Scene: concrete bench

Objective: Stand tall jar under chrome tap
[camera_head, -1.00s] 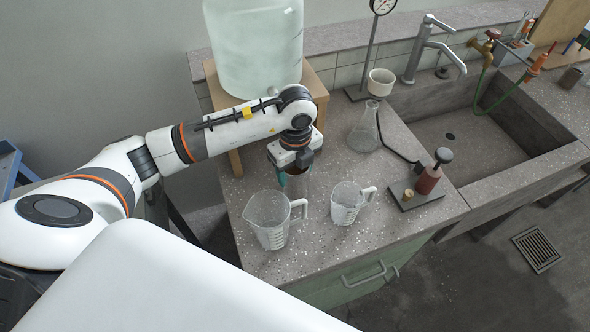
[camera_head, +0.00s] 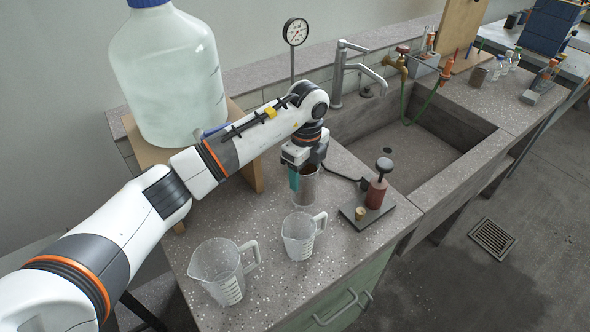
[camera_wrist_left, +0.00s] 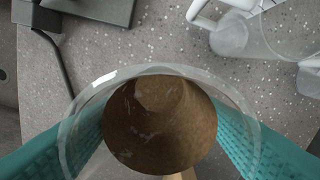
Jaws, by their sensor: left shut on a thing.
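The tall jar (camera_head: 306,190) is a clear glass cylinder in the head view, upright over the bench behind the smaller measuring jug. In the left wrist view I look down on its round rim (camera_wrist_left: 160,70), with something brown inside. My left gripper (camera_head: 304,178) is shut on it, with teal fingers on either side (camera_wrist_left: 160,138). I cannot tell whether its base touches the bench. The chrome tap (camera_head: 340,75) stands behind the sink (camera_head: 455,160), up and right of the jar. My right gripper is out of view.
A stand with a red bottle (camera_head: 375,193) is just right of the jar. Two measuring jugs (camera_head: 220,272) (camera_head: 299,238) stand in front. A big water bottle (camera_head: 170,80) is on a wooden stand behind my arm. A brass tap (camera_head: 397,62) with a green hose is beside the chrome tap.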

